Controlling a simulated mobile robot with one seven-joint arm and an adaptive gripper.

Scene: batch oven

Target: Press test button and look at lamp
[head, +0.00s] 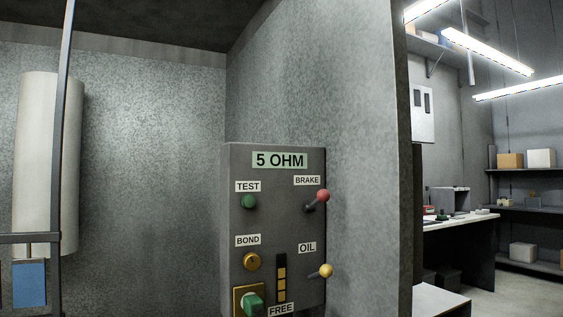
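A grey control panel (286,222) with a "5 OHM" sign (280,161) stands against the wall in the head view. The green test button (249,201) sits under the "TEST" label at the panel's upper left. A brass round fitting (252,261) is under the "BOND" label; I cannot tell whether it is a lamp. A dark strip with yellow segments (281,280) is to its right. No lit lamp shows on the panel. My gripper is not in view.
A red-knobbed brake lever (322,196) and a yellow-knobbed oil lever (326,271) stick out from the panel's right side. A green plug-like part (252,304) is at its lower left. A dark metal frame (64,130) stands left. A workbench (460,226) lies beyond the wall edge.

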